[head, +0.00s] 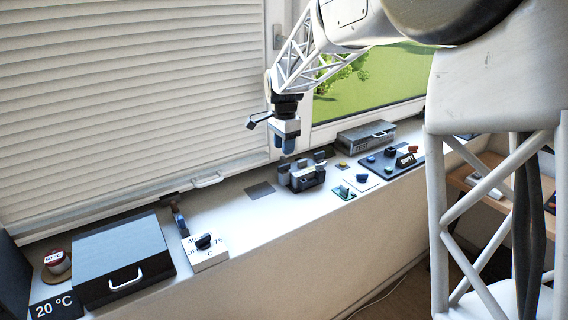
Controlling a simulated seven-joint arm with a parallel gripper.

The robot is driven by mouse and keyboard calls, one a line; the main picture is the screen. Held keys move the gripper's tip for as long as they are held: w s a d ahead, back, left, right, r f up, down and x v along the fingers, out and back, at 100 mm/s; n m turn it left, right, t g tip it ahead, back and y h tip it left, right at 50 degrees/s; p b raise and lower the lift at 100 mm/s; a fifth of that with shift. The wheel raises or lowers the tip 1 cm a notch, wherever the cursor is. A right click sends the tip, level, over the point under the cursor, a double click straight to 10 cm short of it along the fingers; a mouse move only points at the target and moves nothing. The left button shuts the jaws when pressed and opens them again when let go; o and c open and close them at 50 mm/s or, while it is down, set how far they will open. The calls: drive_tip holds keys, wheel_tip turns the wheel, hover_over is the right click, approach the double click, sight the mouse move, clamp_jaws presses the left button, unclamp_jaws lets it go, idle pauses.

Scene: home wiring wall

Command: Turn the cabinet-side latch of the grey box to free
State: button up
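A small dark grey box (307,179) with a handle on its front and several upright blocks around it stands on the white sill, near the middle. I cannot tell which block is the cabinet-side latch, or how it is turned. A longer grey box (366,139) with a label and a front handle stands further right, against the window. My gripper (288,149) points down, above and slightly left of the small dark grey box and apart from it. Its blue fingertips are close together and small in view, so I cannot tell whether they are open.
A large dark cabinet-like box (122,257) with a handle, a white dial block (205,251) and a red-topped jar (57,262) stand at left. A dark panel with coloured pieces (392,160) and small plates lie at right. Bare sill (235,208) lies between the dial and the small box.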

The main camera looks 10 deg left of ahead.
sight(284, 167)
drive_tip(key=shift+f, duration=3.3)
drive_tip(key=shift+c, duration=0.4)
clamp_jaws()
